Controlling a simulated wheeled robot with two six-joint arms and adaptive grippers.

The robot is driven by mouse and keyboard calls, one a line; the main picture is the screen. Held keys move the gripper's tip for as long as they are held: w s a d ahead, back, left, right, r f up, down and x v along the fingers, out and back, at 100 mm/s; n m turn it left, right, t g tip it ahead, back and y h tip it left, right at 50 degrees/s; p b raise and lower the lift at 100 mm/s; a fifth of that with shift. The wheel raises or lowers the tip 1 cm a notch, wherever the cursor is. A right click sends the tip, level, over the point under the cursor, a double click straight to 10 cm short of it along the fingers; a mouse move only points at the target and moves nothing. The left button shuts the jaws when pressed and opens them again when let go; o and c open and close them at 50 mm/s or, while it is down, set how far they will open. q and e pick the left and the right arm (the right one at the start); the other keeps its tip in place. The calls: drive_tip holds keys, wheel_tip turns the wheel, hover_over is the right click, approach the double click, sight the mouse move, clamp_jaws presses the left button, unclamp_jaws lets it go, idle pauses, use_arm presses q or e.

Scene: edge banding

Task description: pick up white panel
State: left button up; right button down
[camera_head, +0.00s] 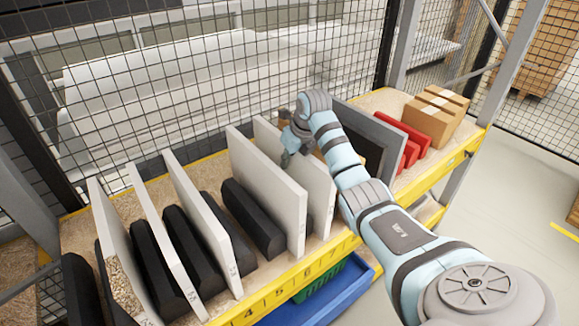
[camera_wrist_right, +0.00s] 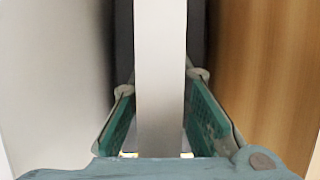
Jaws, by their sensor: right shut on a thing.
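A white panel (camera_head: 319,195) stands upright on the shelf, in the slot to the right of another white panel (camera_head: 265,182). My right gripper (camera_head: 291,146) is at its top edge. In the right wrist view the panel (camera_wrist_right: 160,60) runs between the two green-padded fingers of my right gripper (camera_wrist_right: 161,83), which is shut on it. The panel's lower part is partly hidden behind the neighbouring panel in the head view. My left gripper is not in view.
The shelf has a yellow numbered front edge (camera_head: 268,304). More white panels stand at the left between black dividers (camera_head: 253,218). A dark grey panel (camera_head: 372,137), red blocks (camera_head: 408,137) and cardboard boxes (camera_head: 430,117) are at the right. Wire mesh is behind.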

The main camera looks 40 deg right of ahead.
wheel_tip(320, 180, up, 15)
drive_tip(key=p, duration=1.4)
drive_tip(key=shift+w+r+p, duration=0.1)
drive_tip(key=shift+p, duration=0.25)
drive_tip(key=shift+r+b, duration=0.5)
drive_tip(key=shift+r, duration=1.9)
